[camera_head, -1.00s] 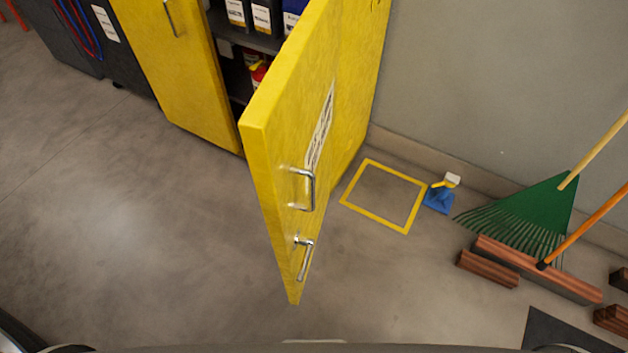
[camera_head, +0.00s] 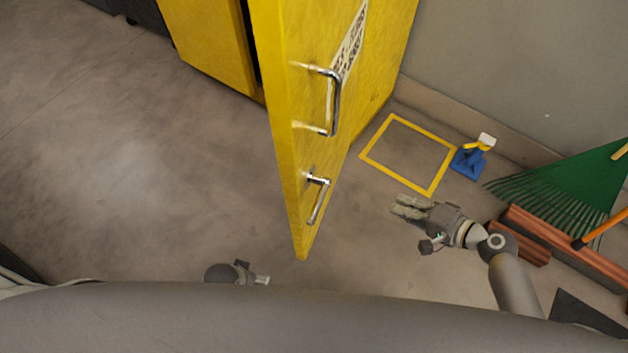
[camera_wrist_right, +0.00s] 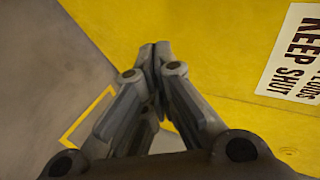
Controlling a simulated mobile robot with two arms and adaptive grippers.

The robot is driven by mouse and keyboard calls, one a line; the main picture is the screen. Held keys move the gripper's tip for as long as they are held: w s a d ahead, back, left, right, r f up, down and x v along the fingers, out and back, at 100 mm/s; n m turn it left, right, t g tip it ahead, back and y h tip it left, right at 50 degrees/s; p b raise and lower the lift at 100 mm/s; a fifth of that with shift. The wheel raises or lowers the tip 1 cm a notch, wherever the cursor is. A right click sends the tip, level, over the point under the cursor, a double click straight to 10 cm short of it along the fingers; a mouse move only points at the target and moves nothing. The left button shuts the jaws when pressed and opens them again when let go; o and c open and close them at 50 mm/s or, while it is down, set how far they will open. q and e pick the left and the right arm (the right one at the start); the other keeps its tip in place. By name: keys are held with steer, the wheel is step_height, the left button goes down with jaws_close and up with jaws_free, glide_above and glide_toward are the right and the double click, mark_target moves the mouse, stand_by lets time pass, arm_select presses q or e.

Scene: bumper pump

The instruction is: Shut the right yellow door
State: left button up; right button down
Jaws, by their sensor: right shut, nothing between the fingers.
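The right yellow door (camera_head: 300,120) stands open, swung out toward me, with its outer face turned to the right. A large metal handle (camera_head: 333,103) and a smaller lever handle (camera_head: 319,198) are on that face. My right gripper (camera_head: 398,207) is to the right of the door, apart from it, with its fingers shut and empty. In the right wrist view the shut fingertips (camera_wrist_right: 155,52) show in front of yellow panels and the door's "KEEP SHUT" sign (camera_wrist_right: 300,55). My left gripper (camera_head: 262,279) is low, left of the door's free edge; its fingers show too small to judge.
The left yellow door (camera_head: 210,50) is at the upper left. Right of the open door are a yellow floor square (camera_head: 432,178), a blue item (camera_head: 470,162), a green rake (camera_head: 575,180) and a red-brown broom head (camera_head: 565,245). The floor left of the door is clear.

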steer(key=s+a+r+n+y+b, duration=0.25)
steer(key=a+r+y, duration=0.25)
steer(key=r, duration=0.5)
arm_select(q)
step_height(320, 180, up, 4)
steer(key=w+b, duration=0.2)
steer(key=w, duration=0.1)
arm_select(e)
steer(key=n+g+y, duration=0.1)
steer(key=g+y, duration=0.2)
glide_toward(300, 164)
steer(key=p+x, duration=0.1)
steer(key=x, duration=0.5)
steer(key=shift+a+r+p, duration=0.2)
steer(key=shift+a+p, duration=0.1)
steer(key=shift+p, duration=0.1)
arm_select(q)
steer(key=f, duration=0.1)
steer(key=s+f, duration=0.1)
steer(key=f, duration=0.2)
steer(key=shift+s+d+f, duration=0.1)
steer(key=shift+s+f, duration=0.15)
steer(key=shift+s, duration=0.05)
arm_select(e)
steer(key=shift+a, duration=0.35)
steer(key=shift+w+f, duration=0.1)
